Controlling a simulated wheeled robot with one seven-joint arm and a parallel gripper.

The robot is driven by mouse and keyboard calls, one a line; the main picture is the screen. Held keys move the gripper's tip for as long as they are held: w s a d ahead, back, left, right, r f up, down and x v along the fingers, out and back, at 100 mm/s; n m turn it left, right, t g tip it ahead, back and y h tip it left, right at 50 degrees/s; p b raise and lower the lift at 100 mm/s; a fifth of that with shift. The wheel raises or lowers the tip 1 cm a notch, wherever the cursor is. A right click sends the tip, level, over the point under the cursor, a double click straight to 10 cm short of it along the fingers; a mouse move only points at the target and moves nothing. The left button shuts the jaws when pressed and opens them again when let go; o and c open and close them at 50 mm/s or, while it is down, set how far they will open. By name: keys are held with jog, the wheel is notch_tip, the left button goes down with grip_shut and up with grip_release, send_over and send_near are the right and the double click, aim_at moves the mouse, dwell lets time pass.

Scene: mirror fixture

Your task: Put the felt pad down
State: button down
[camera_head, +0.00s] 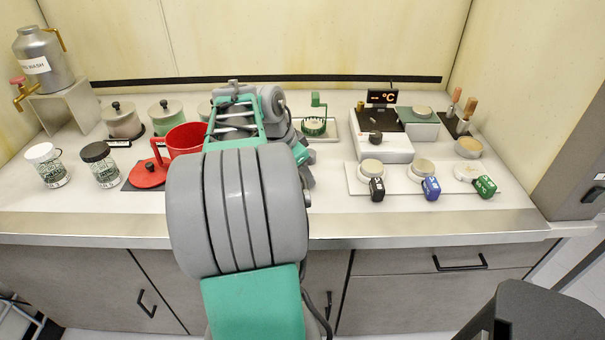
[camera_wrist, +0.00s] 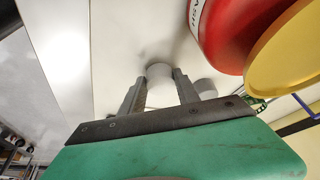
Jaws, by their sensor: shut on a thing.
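In the wrist view, my gripper (camera_wrist: 160,76) has its two grey fingers on either side of a small pale, round piece, the felt pad (camera_wrist: 160,70), and is shut on it. Only part of the pad shows between the fingertips. A pale surface lies beyond it; I cannot tell whether the pad touches that surface. In the head view, my own arm hides the gripper and the pad.
A red pot (camera_head: 186,139) and red lid (camera_head: 148,174) stand left of my arm on the white counter (camera_head: 330,205). A green stand (camera_head: 316,122) is just right. Farther right are a device (camera_head: 383,140) and a tray (camera_head: 403,190) with pale round pieces. Jars (camera_head: 102,165) stand left.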

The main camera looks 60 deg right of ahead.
jog(key=shift+f, duration=0.1)
jog(key=c, duration=0.9)
grip_release()
